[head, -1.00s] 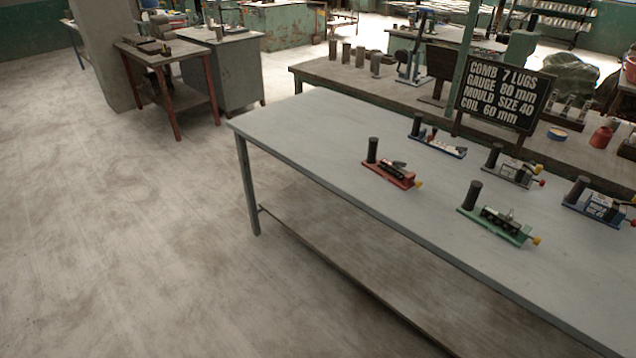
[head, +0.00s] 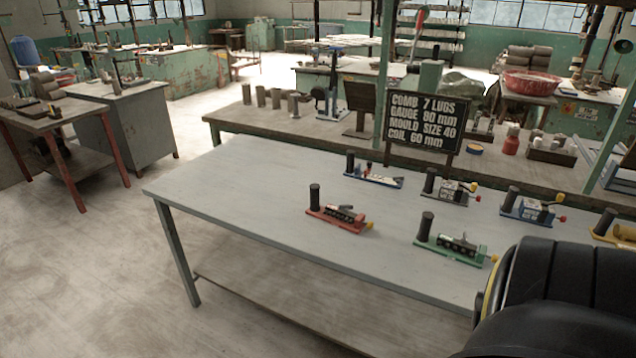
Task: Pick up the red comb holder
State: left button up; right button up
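The red comb holder (head: 340,219) lies on the grey table (head: 240,205), left of the green holder, in the head view. It has a red base, an upright black cylinder at its left end, a dark comb part along the middle and a yellow knob at its right end. Neither of my grippers shows. A large black rounded part, probably of my own arm, fills the lower right corner and covers the table there.
Other holders stand on the same table: green (head: 455,248), grey (head: 448,189), two blue (head: 374,178) (head: 530,209) and a yellow one (head: 615,235) at the right edge. A black sign (head: 425,121) stands behind them. The table's left part is clear.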

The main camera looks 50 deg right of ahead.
aim_at(350, 221)
jog(key=z, duration=0.65)
jog(key=i, duration=1.35)
jog(key=z, duration=1.55)
jog(key=i, duration=0.35)
jog(key=z, duration=0.35)
